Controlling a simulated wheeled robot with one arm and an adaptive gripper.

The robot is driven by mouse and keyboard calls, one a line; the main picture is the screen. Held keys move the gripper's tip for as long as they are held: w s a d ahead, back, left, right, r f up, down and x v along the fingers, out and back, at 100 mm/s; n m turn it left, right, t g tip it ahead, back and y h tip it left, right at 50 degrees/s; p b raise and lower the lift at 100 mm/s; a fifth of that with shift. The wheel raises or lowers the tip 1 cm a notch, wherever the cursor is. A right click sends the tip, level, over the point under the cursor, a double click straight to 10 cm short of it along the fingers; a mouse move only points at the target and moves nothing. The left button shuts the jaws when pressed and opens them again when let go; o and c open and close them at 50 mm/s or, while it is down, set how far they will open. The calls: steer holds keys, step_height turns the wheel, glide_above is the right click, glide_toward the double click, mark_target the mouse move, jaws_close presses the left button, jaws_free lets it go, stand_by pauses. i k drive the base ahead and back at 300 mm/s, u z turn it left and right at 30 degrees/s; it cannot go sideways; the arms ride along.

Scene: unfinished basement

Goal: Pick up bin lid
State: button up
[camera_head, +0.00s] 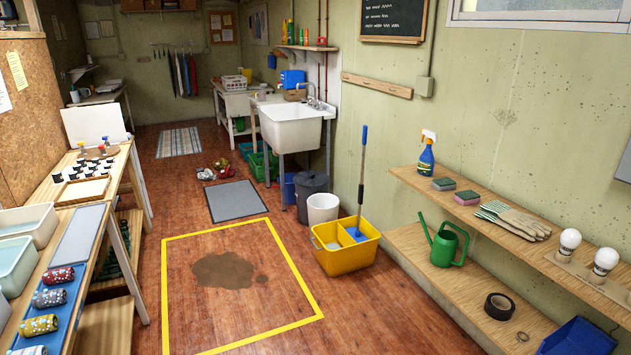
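A dark grey bin (309,202) stands on the floor below the right side of the sink. Its dark top (311,180) looks like a lid resting on it, but it is too small to tell for sure. A white open bin (323,209) stands in front of it and hides part of its lower side. My gripper is not in view.
A yellow mop bucket (345,247) with a blue-handled mop (362,180) stands in front of the bins. Yellow tape (164,290) frames a brown stain (223,270). A grey mat (236,201) lies beyond. Wooden shelves (400,236) line the right wall, a workbench (98,225) the left.

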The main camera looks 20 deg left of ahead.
mark_target(309, 179)
steer(key=u, duration=0.15)
steer(key=i, duration=0.6)
steer(key=u, duration=0.85)
steer(key=i, duration=1.8)
steer(key=u, duration=0.7)
steer(key=i, duration=3.5)
steer(key=z, duration=0.55)
steer(key=i, duration=0.9)
steer(key=z, duration=0.1)
